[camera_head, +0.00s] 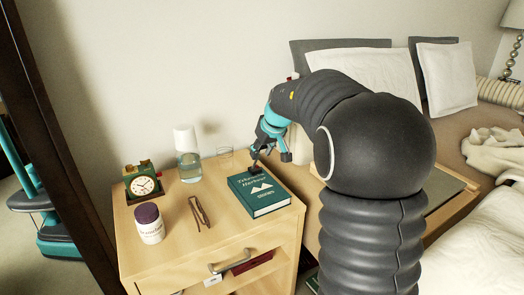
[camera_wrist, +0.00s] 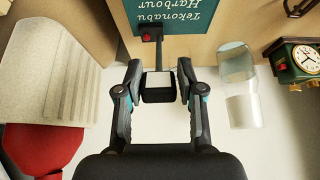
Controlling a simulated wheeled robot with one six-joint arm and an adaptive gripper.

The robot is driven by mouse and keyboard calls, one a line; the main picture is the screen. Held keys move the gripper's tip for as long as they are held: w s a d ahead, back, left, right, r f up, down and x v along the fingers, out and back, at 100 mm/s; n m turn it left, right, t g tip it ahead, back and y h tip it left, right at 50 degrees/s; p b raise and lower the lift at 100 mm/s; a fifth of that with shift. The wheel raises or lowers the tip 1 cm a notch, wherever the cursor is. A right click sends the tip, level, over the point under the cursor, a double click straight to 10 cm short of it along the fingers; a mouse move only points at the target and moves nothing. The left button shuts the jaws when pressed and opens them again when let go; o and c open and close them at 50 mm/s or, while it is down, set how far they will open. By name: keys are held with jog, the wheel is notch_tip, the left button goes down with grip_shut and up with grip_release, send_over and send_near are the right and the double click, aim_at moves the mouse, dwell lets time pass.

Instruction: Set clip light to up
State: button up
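The clip light is fixed to the top edge of a green book; its dark clip with a red button (camera_wrist: 148,37) shows in the wrist view. A thin stem runs from it to a black, block-like lamp head (camera_wrist: 158,88). My gripper (camera_wrist: 160,80) has one finger on each side of the lamp head, with narrow gaps that look empty. In the head view my gripper (camera_head: 271,150) is at the book's back edge, and the clip (camera_head: 256,171) shows below it. The lamp head is mostly hidden there by the fingers.
The green book (camera_head: 266,202) lies on a wooden nightstand (camera_head: 180,262). The wall is close behind; a bed is on the right.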

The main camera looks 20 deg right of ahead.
jog(key=shift+o, duration=0.9)
jog(key=shift+d, duration=0.1)
jog(key=v, duration=0.7)
jog(key=shift+s+r, duration=0.15)
